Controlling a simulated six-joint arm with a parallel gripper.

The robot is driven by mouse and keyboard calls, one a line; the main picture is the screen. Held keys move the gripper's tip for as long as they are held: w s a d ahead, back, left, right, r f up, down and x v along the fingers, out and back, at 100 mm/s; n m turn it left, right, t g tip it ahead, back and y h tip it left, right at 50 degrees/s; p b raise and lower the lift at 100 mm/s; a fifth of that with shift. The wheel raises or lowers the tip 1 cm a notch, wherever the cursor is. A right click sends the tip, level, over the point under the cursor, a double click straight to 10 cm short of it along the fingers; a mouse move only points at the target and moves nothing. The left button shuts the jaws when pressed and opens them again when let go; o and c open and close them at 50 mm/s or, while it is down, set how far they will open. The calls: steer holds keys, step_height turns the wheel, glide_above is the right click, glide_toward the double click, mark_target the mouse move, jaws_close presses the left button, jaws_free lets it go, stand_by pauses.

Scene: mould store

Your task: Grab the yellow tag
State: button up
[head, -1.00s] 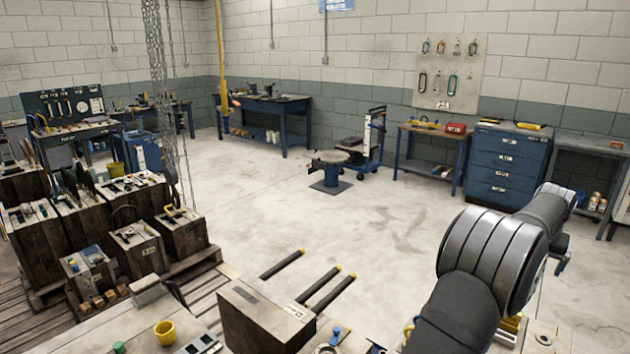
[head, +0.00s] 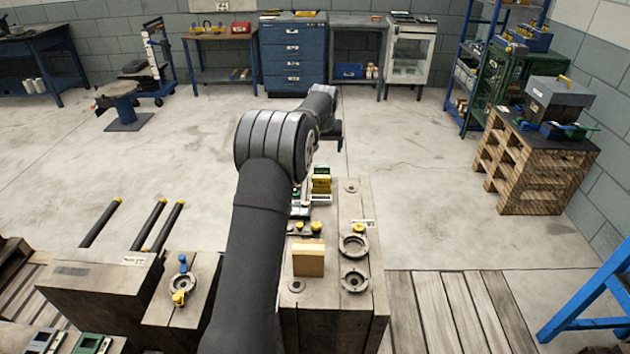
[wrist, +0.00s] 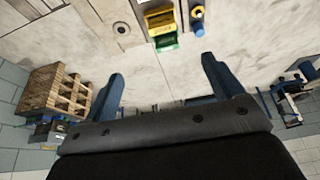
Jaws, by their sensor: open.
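I cannot make out a thing that is clearly a yellow tag. A small yellow block-like piece (head: 321,184) sits near the far end of the wooden mould block, beside my arm. In the wrist view a yellow tray-like piece (wrist: 160,20) shows at the top, with a green one (wrist: 165,42) against it. My gripper (wrist: 162,66) is open, with nothing between its two blue fingers. The yellow and green pieces appear beyond the gap between the fingertips, apart from them. In the head view the gripper is small and its fingers are not clear.
The wooden mould block (head: 330,325) carries a tan block (head: 308,259), metal rings (head: 354,281) and yellow knobs (head: 358,228). Another block (head: 95,283) stands left. A blue-and-yellow cylinder (wrist: 197,28) shows in the wrist view. The floor (head: 420,160) beyond is clear.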

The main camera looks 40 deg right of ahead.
glide_above(321, 179)
steer(key=s+a, duration=0.2)
step_height(321, 179, down, 14)
steer(key=shift+x, duration=2.85)
steer(key=shift+d+r, duration=0.1)
steer(key=c, duration=1.1)
